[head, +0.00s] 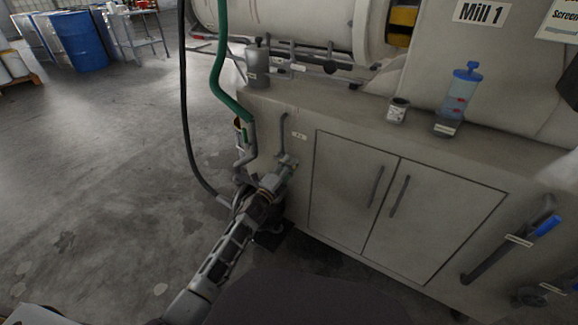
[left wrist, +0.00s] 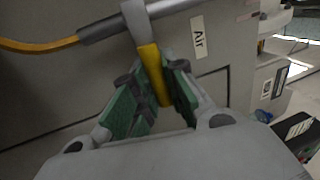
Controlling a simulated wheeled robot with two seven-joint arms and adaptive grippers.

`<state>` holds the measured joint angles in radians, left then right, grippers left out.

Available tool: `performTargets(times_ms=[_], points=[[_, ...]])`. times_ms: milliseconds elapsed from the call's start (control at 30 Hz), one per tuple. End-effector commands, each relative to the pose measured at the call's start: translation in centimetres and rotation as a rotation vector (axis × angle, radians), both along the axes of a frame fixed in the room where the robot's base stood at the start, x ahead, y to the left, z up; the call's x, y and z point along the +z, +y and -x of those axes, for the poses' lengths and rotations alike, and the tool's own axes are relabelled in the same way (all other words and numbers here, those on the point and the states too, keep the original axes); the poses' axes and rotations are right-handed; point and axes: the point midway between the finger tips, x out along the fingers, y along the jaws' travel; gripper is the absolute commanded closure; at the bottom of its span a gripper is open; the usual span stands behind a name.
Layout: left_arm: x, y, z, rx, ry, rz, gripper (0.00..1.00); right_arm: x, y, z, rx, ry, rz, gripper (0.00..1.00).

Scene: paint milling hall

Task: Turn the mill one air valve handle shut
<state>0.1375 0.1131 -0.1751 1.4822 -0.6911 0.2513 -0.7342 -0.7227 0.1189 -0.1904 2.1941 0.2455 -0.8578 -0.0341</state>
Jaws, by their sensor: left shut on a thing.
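The air valve handle (left wrist: 154,72) is a yellow lever on a grey fitting, beside the "Air" label (left wrist: 198,40) in the left wrist view. My left gripper (left wrist: 156,84) has its green-padded fingers on both sides of the lever and is shut on it. In the head view my left gripper (head: 284,174) reaches the left part of the front of the Mill 1 cabinet (head: 330,135). There the gripper hides the lever. My right gripper is not in view.
A green hose (head: 219,75) and a black hose (head: 184,110) hang left of the gripper. Blue-handled valve (head: 545,226) sits at the cabinet's right. A cup (head: 397,111) and a blue-capped bottle (head: 458,98) stand on top. The floor (head: 90,160) at left is clear.

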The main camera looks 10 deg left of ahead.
Motion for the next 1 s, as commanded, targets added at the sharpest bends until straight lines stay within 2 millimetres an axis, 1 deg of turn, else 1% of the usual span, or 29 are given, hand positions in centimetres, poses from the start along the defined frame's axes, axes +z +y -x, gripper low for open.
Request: performTargets(times_ms=[300, 333, 467, 500, 833, 1000], points=[[-0.21, -0.08, 0.07, -0.001, 0.001, -0.006, 1.00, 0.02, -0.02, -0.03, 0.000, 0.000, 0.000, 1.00], [-0.21, -0.08, 0.07, -0.001, 0.001, -0.006, 0.82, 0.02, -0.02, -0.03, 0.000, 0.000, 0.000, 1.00], [-0.17, -0.05, 0.05, -0.001, 0.001, -0.005, 0.66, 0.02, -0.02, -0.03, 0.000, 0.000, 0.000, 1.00], [-0.15, -0.04, 0.05, -0.001, 0.001, -0.004, 0.64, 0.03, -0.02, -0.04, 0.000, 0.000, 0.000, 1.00], [-0.07, 0.01, 0.06, -0.001, 0.000, -0.002, 0.64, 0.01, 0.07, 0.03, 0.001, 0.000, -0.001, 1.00], [-0.18, 0.16, 0.43, -0.001, 0.000, -0.002, 0.64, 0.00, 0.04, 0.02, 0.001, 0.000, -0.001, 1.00]])
